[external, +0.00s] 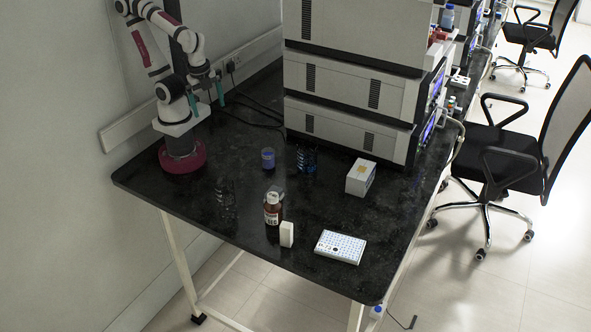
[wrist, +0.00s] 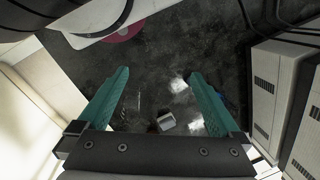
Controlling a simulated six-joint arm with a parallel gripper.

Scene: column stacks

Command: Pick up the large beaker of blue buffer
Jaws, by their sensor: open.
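In the external view, a small clear vessel with blue contents (external: 268,158) stands upright on the black bench. A larger, dark, glassy vessel with blue glints (external: 307,160) stands to its right, close to the instrument stack. I cannot tell for certain which one is the large beaker. My gripper (external: 207,107) is open and empty, raised above the bench near my base, left of and apart from both. In the wrist view, the teal fingers of my gripper (wrist: 158,75) are spread wide with nothing between the tips. A blue patch (wrist: 221,97) shows partly hidden behind the right finger.
Clear glassware (external: 226,195) stands at the front left. A brown bottle (external: 272,209), small white box (external: 287,234), white tray (external: 340,247) and larger white box (external: 361,178) stand further right. The tall instrument stack (external: 350,100) blocks the back. Bare bench lies between my base and the vessels.

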